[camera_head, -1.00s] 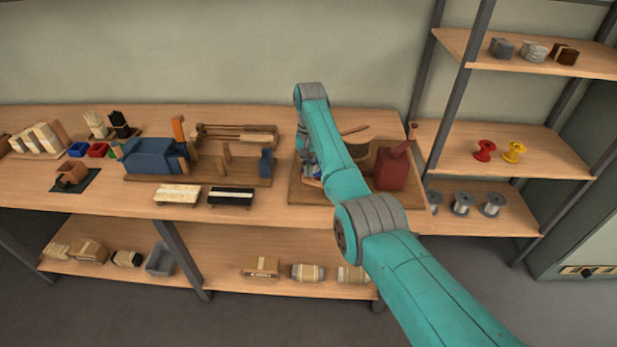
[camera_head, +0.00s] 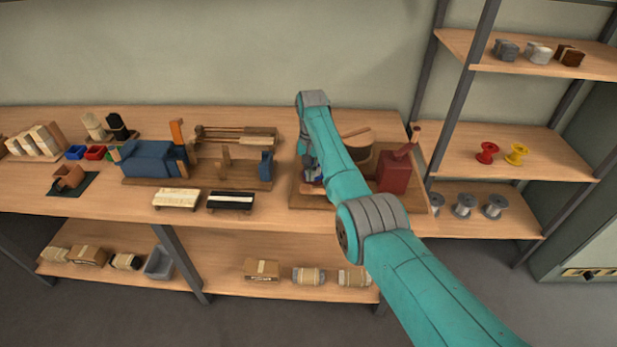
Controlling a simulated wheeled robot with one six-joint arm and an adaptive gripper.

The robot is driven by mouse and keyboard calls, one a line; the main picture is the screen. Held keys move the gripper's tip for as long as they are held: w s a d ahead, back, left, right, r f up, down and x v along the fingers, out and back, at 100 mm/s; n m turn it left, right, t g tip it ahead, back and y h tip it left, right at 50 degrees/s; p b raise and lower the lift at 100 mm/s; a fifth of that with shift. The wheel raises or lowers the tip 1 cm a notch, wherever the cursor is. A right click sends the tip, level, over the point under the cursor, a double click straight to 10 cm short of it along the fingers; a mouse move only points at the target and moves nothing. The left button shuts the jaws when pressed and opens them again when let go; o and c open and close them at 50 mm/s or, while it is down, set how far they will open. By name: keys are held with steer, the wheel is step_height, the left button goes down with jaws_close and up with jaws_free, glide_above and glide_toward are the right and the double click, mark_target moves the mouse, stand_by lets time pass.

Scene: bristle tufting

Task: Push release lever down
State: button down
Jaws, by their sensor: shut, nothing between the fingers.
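Two upright pieces on the table could be the release lever, and I cannot tell which it is. One is an orange upright (camera_head: 177,132) at the back of the blue clamp-like machine (camera_head: 150,160). The other is a slanted red handle (camera_head: 411,143) on the red block (camera_head: 394,175) on the right-hand board. Both stand raised. My gripper (camera_head: 312,180) points down over the left part of that right-hand board, left of the red block. It is shut and empty.
A curved wooden piece (camera_head: 357,137) stands behind my forearm on the right-hand board (camera_head: 300,200). Two brush-like blocks (camera_head: 177,199) (camera_head: 230,201) lie at the front edge. Small blue and red bins (camera_head: 95,152) are at the left. Shelves with spools (camera_head: 487,152) stand at the right.

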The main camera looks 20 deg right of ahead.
steer(key=shift+w+d+r, duration=0.1)
steer(key=shift+w, duration=0.3)
steer(key=shift+s, duration=0.1)
steer(key=shift+r, duration=0.15)
step_height(320, 180, up, 12)
steer(key=w, duration=0.1)
steer(key=shift+d, duration=0.2)
steer(key=shift+f, duration=0.2)
